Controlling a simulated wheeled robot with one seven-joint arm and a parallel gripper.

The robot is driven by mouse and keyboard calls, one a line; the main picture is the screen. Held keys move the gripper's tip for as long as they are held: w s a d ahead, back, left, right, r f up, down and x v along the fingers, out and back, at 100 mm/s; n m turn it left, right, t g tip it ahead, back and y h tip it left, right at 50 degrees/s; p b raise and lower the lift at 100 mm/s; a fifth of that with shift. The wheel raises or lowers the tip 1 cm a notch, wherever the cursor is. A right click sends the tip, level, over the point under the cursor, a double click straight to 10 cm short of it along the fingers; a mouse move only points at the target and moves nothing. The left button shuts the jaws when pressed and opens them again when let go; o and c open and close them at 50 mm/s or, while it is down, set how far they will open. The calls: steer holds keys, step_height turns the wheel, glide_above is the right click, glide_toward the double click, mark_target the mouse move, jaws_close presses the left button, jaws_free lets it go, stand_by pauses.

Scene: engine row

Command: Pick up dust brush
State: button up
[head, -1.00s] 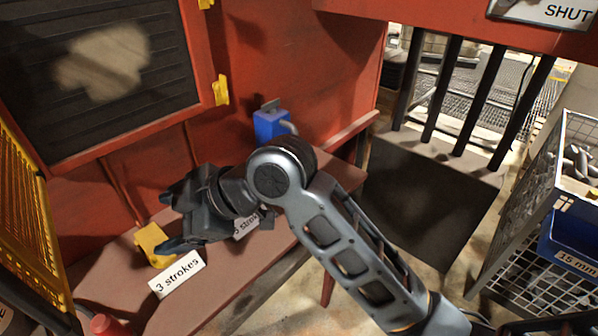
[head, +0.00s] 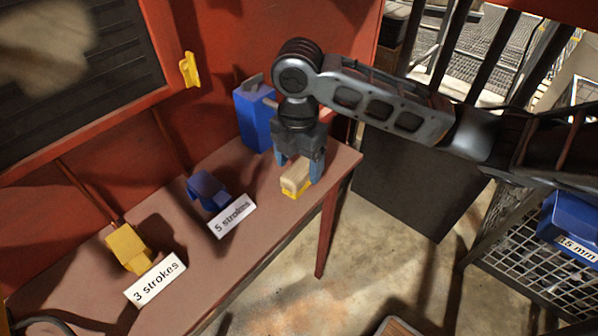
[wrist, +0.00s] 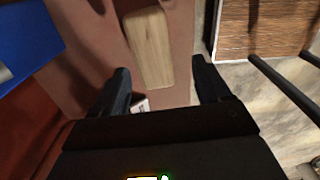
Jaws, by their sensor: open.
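The dust brush (head: 296,178) has a pale wooden back and a yellow lower part. It lies near the right end of the brown bench in the head view. Its wooden top (wrist: 149,48) shows between and beyond the fingertips in the wrist view. My gripper (head: 301,172) is open and points down, with one finger on either side of the brush. The wrist view shows gaps between the brush and both fingers (wrist: 160,85). I cannot tell the exact height of the fingertips over the bench.
On the bench (head: 265,222) stand a blue box (head: 256,118), a blue block (head: 208,189) by a "5 strokes" card (head: 233,219), and a yellow block (head: 126,248) by a "3 strokes" card (head: 155,280). A red wall rises behind. A wire rack (head: 535,265) stands right.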

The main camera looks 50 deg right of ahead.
mark_target(296, 171)
steer(key=shift+w+f+p, duration=0.2)
steer(key=shift+f, duration=1.2)
steer(key=shift+w+f+p, duration=0.15)
steer(key=shift+f, duration=1.2)
steer(key=c, duration=1.1)
steer(key=shift+r, duration=0.1)
steer(key=shift+r, duration=0.9)
step_height(296, 171, up, 2)
steer(key=shift+a+r, duration=0.1)
steer(key=shift+r, duration=0.05)
steer(key=s+d+r, duration=0.1)
steer(key=s+r, duration=0.1)
steer(key=s, duration=0.1)
steer(key=s+d+r+b, duration=0.1)
steer(key=s+d+r, duration=0.1)
steer(key=s, duration=0.2)
steer(key=s+d+r+b, duration=0.1)
steer(key=s+d+r, duration=0.1)
steer(key=s, duration=0.1)
steer(key=shift+s+d+r, duration=0.2)
steer(key=shift+d+r, duration=0.05)
steer(key=shift+r, duration=0.15)
